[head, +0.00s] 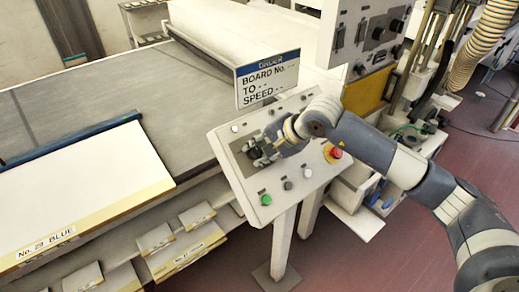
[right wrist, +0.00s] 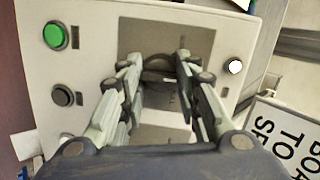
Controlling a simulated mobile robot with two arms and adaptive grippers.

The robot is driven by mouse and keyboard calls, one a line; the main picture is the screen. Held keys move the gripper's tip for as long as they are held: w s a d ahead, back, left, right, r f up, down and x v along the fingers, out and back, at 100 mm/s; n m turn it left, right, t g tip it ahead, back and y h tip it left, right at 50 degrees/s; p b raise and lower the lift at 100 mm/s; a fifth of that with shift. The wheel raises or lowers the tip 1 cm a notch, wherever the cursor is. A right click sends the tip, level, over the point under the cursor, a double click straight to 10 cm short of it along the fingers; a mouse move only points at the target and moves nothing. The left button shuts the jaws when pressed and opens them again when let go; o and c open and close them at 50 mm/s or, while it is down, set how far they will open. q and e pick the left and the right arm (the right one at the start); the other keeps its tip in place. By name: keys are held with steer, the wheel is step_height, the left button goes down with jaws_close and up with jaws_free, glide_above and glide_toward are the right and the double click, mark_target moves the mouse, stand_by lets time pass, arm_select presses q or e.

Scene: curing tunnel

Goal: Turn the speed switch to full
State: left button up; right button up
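The order sign (head: 267,78) reads "BOARD No. - -", "TO - -" and "SPEED - -"; part of it shows in the right wrist view (right wrist: 287,135). The sloped control panel (head: 290,181) stands on posts below it. A dark round knob (right wrist: 158,66), seemingly the speed switch, sits on a grey plate (right wrist: 195,40) on this panel. My right gripper (head: 256,151) is at the knob, its fingers parted on either side of it in the right wrist view (right wrist: 160,68). I see no clear contact. The fingers hide part of the knob, and its setting cannot be read. My left gripper is out of view.
The panel also bears a green button (head: 266,199), a dark button (head: 287,185), a grey button (head: 307,172), a white lamp (right wrist: 235,67) and a red emergency button (head: 335,153) close under my right arm. A conveyor (head: 95,90) lies to the left.

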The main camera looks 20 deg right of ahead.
steer(key=shift+f+b, duration=0.15)
steer(key=shift+b, duration=0.4)
steer(key=m+b, duration=0.3)
steer(key=b, duration=0.1)
steer(key=m+t+b, duration=0.1)
steer(key=m+b, duration=0.2)
steer(key=b, duration=0.2)
steer(key=m+b, duration=0.3)
steer(key=b, duration=0.1)
steer(key=shift+s+d+f+y, duration=0.1)
steer(key=shift+s+f+y, duration=0.05)
steer(key=shift+f+y, duration=0.15)
steer(key=shift+r+m+t+b, duration=0.25)
steer(key=shift+m+t+b, duration=0.25)
steer(key=shift+m+b, duration=1.1)
steer(key=o, duration=1.1)
steer(key=shift+c, duration=0.2)
steer(key=v, duration=1.2)
